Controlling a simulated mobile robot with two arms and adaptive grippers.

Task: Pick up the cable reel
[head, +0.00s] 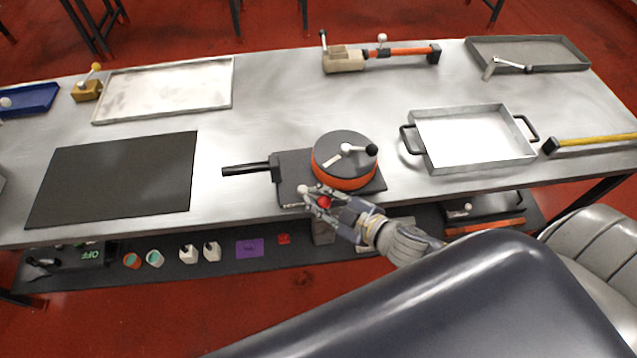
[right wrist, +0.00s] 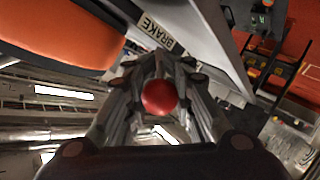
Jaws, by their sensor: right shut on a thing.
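The cable reel (head: 343,146), a black-topped drum with an orange side and a crank on top, sits on a dark base plate (head: 293,166) near the table's front edge. Its orange side (right wrist: 55,35) shows at the upper left in the right wrist view. My right gripper (head: 313,197) is at the front of the base plate, just in front of the reel and not on it. It is shut on a red ball knob (right wrist: 159,97), beside a label reading BRAKE (right wrist: 158,33). The knob (head: 323,202) also shows in the head view. My left gripper is not in view.
A black mat (head: 115,175) lies left of the reel, a handled steel tray (head: 475,138) right of it. A yellow-handled tool (head: 598,142) lies at the far right. A lower shelf (head: 220,255) holds several small items.

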